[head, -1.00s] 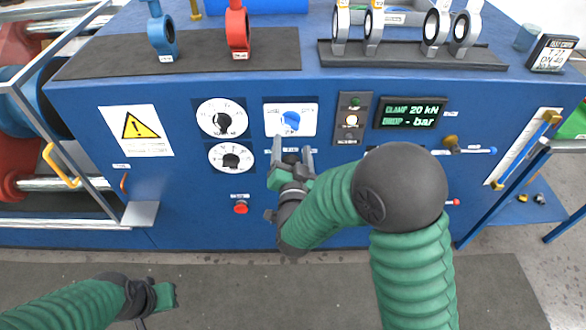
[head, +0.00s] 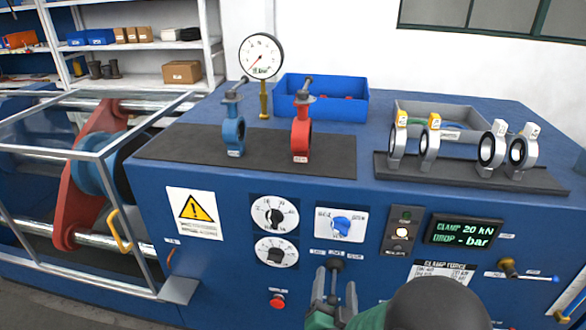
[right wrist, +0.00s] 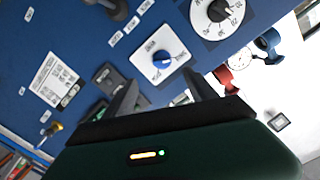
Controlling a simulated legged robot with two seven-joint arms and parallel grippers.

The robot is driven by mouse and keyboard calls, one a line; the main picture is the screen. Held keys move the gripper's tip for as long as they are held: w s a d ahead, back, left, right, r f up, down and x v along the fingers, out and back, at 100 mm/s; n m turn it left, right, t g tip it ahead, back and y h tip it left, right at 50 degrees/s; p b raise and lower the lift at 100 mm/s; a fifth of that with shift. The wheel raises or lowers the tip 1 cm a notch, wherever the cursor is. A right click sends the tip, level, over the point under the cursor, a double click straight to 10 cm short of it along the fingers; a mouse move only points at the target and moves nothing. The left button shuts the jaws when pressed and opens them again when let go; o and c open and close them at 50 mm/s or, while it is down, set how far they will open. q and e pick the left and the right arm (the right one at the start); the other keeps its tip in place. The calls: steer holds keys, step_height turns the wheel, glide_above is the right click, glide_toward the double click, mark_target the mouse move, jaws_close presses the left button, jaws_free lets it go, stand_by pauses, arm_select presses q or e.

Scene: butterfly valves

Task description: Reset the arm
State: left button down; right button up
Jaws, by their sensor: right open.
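My right gripper (head: 334,297) is at the bottom middle of the head view, in front of the blue control panel. Its two grey fingers are apart, with a black-knobbed lever (head: 335,265) appearing between or just behind them; I cannot tell whether they touch it. The blue selector knob (head: 341,224) on its white plate is just above. In the right wrist view the gripper (right wrist: 163,92) is open, with nothing visibly held, and the selector knob (right wrist: 162,58) shows beyond the fingertips. My left gripper is not in view.
A blue valve (head: 232,131) and a red valve (head: 301,133) stand on a dark mat. Behind are a pressure gauge (head: 261,56) and a blue bin (head: 325,97). Several grey rings stand at right. A railed frame (head: 85,152) is at left. A red button (head: 277,300) is below the dials.

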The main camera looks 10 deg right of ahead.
steer(key=s+d+n+g+y+p, duration=0.2)
steer(key=s+n+g+p, duration=0.2)
steer(key=s+g, duration=0.3)
steer(key=s+d+f+n+g+y+p, duration=0.1)
steer(key=s+d+n+g+y+p, duration=0.1)
steer(key=s+g, duration=0.5)
steer(key=s+d+n+p, duration=0.1)
steer(key=s+n+p, duration=0.1)
steer(key=shift+f+n+y, duration=0.25)
steer(key=shift+n+y, duration=0.05)
steer(key=shift+c, duration=0.3)
stand_by(0.6)
